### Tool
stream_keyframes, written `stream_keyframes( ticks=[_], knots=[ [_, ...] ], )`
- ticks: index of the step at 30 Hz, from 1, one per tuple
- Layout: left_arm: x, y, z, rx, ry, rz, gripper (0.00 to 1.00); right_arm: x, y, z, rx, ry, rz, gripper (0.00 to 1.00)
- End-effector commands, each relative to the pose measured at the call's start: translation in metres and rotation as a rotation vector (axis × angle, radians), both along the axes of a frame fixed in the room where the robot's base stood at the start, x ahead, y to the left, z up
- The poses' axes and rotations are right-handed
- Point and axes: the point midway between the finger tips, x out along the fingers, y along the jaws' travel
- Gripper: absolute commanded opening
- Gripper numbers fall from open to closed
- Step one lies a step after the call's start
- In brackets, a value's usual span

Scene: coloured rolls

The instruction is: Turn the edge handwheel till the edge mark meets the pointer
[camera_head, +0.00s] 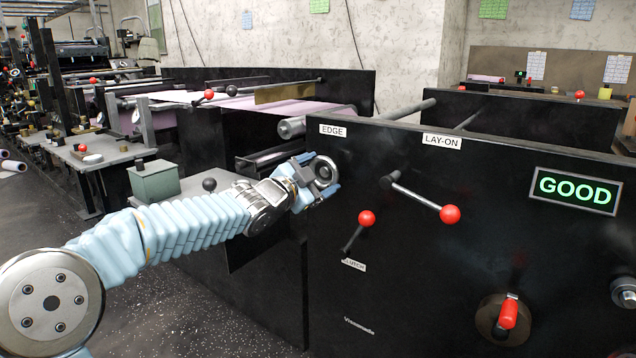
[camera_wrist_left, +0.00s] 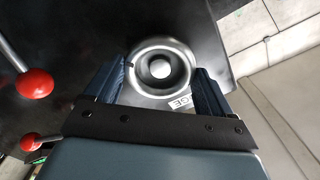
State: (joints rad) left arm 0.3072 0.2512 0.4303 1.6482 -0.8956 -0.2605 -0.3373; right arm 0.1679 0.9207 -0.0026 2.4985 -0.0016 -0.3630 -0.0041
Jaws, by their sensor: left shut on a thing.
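The edge handwheel (camera_head: 324,170) is a metal wheel on the black machine panel, just below the white EDGE label (camera_head: 333,131). The wrist view shows the same fingers (camera_wrist_left: 165,90) flanking the wheel. I cannot make out the pointer. My right gripper is in neither view.
Right of the wheel, a lay-on lever with a red knob (camera_head: 450,214) and a clutch lever with a red knob (camera_head: 367,218) stick out from the panel. A green GOOD display (camera_head: 575,191) is lit further right. A grey-green box (camera_head: 154,181) stands behind my arm.

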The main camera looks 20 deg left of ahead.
Motion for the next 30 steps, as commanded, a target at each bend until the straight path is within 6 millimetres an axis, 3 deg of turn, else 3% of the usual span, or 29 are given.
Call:
stream_keyframes(
  ticks=[15, 30],
  knots=[
    [0.0, -0.001, -0.003, 0.414, -0.148, -0.001, 0.53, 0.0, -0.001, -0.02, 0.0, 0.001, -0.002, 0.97],
    [0.0, -0.001, -0.003, 0.579, -0.207, -0.001, 0.53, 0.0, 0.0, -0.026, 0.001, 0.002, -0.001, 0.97]
  ],
)
